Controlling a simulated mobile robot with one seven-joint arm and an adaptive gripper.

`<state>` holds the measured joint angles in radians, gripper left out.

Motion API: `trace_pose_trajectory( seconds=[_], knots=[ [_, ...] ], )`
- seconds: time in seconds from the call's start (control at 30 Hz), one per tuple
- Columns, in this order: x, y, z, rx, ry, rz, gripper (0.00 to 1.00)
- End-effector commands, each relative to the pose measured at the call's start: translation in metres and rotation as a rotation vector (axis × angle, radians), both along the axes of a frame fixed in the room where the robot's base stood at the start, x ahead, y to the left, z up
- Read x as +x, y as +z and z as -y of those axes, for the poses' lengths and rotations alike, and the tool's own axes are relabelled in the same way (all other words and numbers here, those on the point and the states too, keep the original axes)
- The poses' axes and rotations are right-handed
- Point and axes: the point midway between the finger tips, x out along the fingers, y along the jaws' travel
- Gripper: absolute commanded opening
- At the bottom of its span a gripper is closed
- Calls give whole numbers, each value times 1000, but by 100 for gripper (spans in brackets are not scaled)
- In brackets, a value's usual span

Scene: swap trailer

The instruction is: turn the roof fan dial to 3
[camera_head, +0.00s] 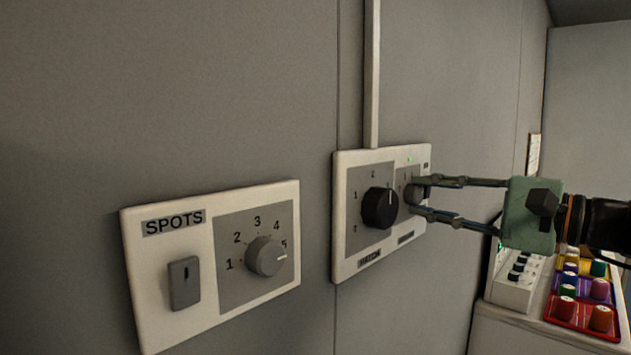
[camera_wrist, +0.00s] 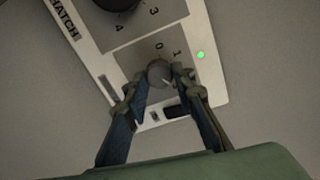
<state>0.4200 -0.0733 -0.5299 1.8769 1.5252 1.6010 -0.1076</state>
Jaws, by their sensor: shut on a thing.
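My gripper (camera_head: 416,197) is shut on this grey knob, one finger on each side. The fingers hide part of the knob and scale. The wrist view shows a label reading HATCH (camera_wrist: 67,24) beside the black dial; I cannot read the grey knob's label.
A SPOTS plate (camera_head: 140,275) with a rocker switch (camera_head: 184,283) and grey dial (camera_head: 266,256) is to the left. A green light (camera_wrist: 200,55) glows near the gripped knob. A counter at the lower right bears a white box (camera_head: 515,291) and a red tray (camera_head: 570,335) of coloured pieces.

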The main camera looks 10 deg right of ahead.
Motion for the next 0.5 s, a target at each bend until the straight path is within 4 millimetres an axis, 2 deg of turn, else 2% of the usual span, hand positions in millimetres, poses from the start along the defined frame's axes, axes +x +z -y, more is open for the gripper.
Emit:
trace_pose_trajectory(
  seconds=[0.5],
  knots=[
    [0, -1, 0, 148, 1, -118, 0]
  ],
)
